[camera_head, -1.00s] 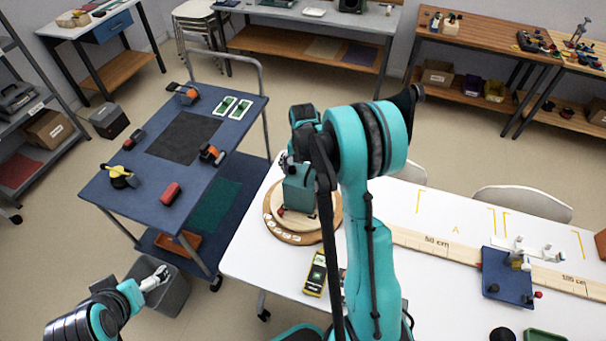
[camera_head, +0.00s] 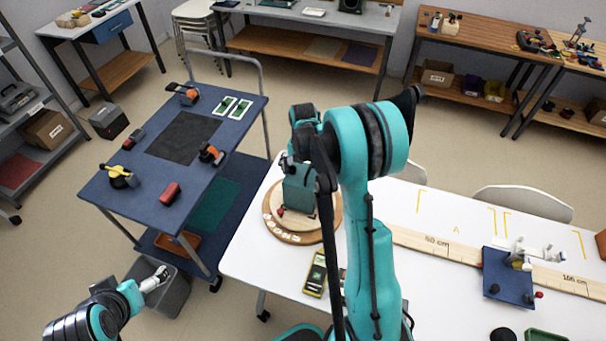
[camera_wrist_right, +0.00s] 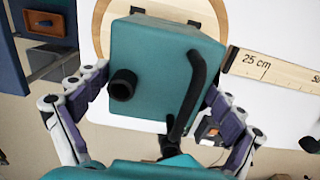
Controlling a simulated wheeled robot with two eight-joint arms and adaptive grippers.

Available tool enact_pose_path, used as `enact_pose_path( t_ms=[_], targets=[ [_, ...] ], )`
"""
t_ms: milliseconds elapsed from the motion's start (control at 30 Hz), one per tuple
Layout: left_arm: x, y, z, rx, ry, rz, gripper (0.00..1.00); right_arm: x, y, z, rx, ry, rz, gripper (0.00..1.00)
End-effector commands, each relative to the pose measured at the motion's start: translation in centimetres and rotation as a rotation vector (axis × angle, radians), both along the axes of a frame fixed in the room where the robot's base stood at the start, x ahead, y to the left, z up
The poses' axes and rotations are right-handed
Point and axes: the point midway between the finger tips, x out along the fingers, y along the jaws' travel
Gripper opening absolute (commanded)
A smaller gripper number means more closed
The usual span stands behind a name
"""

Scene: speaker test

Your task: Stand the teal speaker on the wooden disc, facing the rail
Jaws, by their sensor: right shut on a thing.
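The teal speaker (camera_head: 299,195) is a box held at the wooden disc (camera_head: 326,234), whose light raised top lies on a wider brown base with lettering. I cannot tell whether the speaker's bottom touches the disc. My right gripper (camera_wrist_right: 155,95) is shut on the speaker, one finger on each side; its arm hides part of the speaker in the head view. The right wrist view shows a speaker side (camera_wrist_right: 158,60) with a round black stub and a bent black bar. The rail (camera_head: 420,241) is a wooden ruler right of the disc. My left gripper (camera_head: 157,279) is away from the table; its fingers are small here.
A yellow-black meter (camera_head: 315,274) lies in front of the disc on the white table (camera_head: 250,258). A blue cart (camera_head: 130,205) with tools is at left, and a grey bin (camera_head: 175,298) is below my left gripper.

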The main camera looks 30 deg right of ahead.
Motion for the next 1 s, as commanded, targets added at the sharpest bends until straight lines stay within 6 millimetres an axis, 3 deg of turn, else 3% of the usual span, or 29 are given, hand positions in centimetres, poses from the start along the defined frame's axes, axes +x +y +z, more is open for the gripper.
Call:
enact_pose_path(
  t_ms=[400,433,800,1000],
  targets=[
    [0.0,0.0,-0.2,0.0,0.0,0.0,1.0,0.0,0.0,-0.2,0.0,0.0,0.0,0.34],
    [0.0,0.0,-0.2,0.0,0.0,0.0,1.0,0.0,0.0,-0.2,0.0,0.0,0.0,0.99],
    [0.0,0.0,-0.3,0.0,0.0,0.0,1.0,0.0,0.0,-0.1,0.0,0.0,0.0,1.0],
    [0.0,0.0,-0.3,0.0,0.0,0.0,1.0,0.0,0.0,2.4,0.0,0.0,0.0,1.0]
  ],
)
